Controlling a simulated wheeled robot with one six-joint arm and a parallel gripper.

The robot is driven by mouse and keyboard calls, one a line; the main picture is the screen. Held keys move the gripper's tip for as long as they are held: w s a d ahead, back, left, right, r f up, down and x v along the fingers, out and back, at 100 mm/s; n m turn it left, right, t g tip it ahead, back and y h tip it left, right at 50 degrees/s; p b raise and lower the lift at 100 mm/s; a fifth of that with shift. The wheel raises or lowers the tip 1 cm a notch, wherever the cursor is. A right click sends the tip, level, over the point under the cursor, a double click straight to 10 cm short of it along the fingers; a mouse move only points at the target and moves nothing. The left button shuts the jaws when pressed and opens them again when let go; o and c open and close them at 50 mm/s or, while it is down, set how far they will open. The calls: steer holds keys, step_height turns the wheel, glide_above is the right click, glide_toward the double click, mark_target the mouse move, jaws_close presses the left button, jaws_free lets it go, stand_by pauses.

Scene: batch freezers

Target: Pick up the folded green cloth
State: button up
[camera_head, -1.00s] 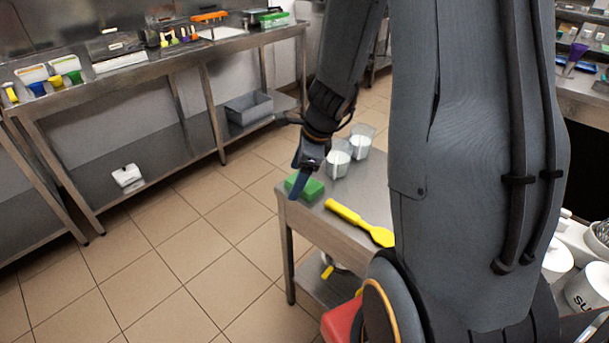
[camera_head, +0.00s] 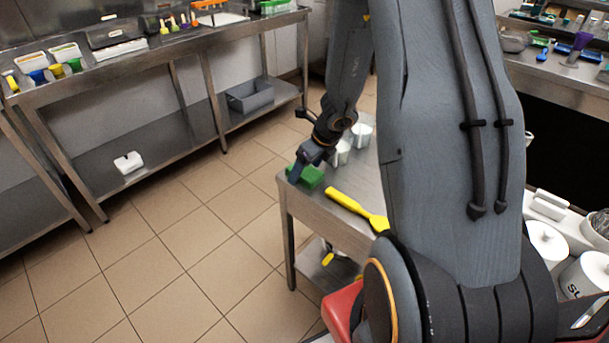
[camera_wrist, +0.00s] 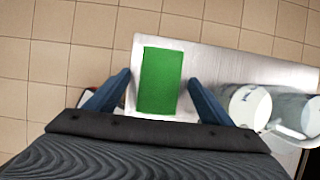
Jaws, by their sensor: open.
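In the wrist view my gripper (camera_wrist: 158,88) is open, with one blue finger on each side of the cloth and a gap to each. Nothing is held. I cannot tell the fingertips' exact height above the table.
Clear cups with white contents (camera_head: 341,152) stand just right of the cloth; one also shows in the wrist view (camera_wrist: 249,105). A yellow spatula (camera_head: 352,205) lies on the same table. A long steel bench (camera_head: 135,62) runs along the wall. The tiled floor between is clear.

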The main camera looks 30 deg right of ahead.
mark_target(306, 171)
steer(key=shift+f, duration=0.1)
steer(key=c, duration=1.1)
step_height(306, 171, up, 10)
steer(key=p, duration=0.4)
